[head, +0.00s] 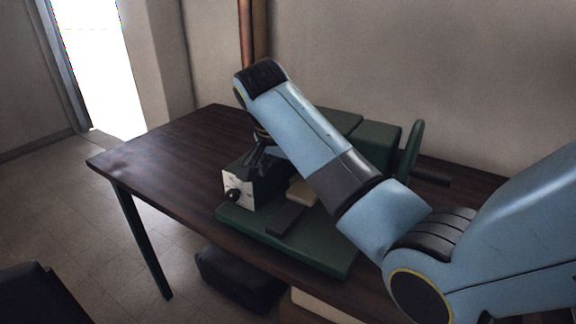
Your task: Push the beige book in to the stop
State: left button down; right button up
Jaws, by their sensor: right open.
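A small beige block (301,193), which looks like the beige book, lies on a green machine base (335,258) on the table. My right arm passes in front of it and hides much of it, so I cannot tell how far in it sits. My left gripper is out of view.
The dark wooden table (160,150) is clear at the left. A black box (238,280) sits below the table.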

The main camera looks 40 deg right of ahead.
aim_at(298, 197)
jog(key=x, duration=0.8)
jog(key=shift+d+f, duration=0.25)
jog(key=shift+f, duration=0.05)
jog(key=c, duration=1.4)
jog(key=o, duration=1.3)
jog(key=shift+o, duration=0.2)
jog(key=v, duration=1.2)
jog(key=shift+a, duration=0.1)
